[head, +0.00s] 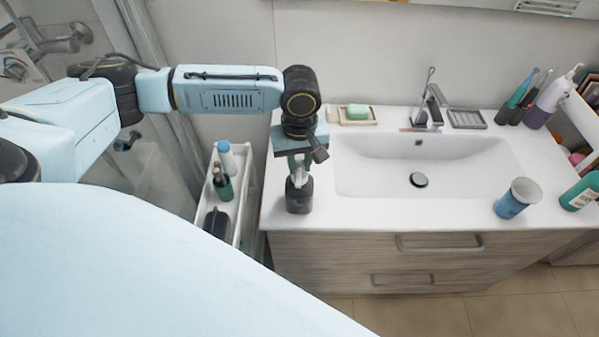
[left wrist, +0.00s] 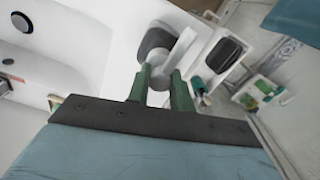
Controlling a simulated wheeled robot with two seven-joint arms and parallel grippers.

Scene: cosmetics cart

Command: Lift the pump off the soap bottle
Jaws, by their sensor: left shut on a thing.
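The soap bottle (head: 299,196) is dark and stands upright on the left end of the white counter. Its pale pump (head: 298,175) is at the top of the bottle, partly covered by my left gripper (head: 299,162), which comes down from above. In the left wrist view, the green fingers of my left gripper (left wrist: 160,88) are closed on the pale pump (left wrist: 160,73). The dark bottle (left wrist: 155,42) shows just beyond it. I cannot tell whether the pump is still seated in the bottle neck. My right gripper is not in view.
The white sink basin (head: 375,178) lies right of the bottle, with a tap (head: 424,108) behind. A soap dish (head: 358,117) stands at the back. A blue cup (head: 516,198) is at the right. A white cart (head: 243,205) with bottles stands left of the counter.

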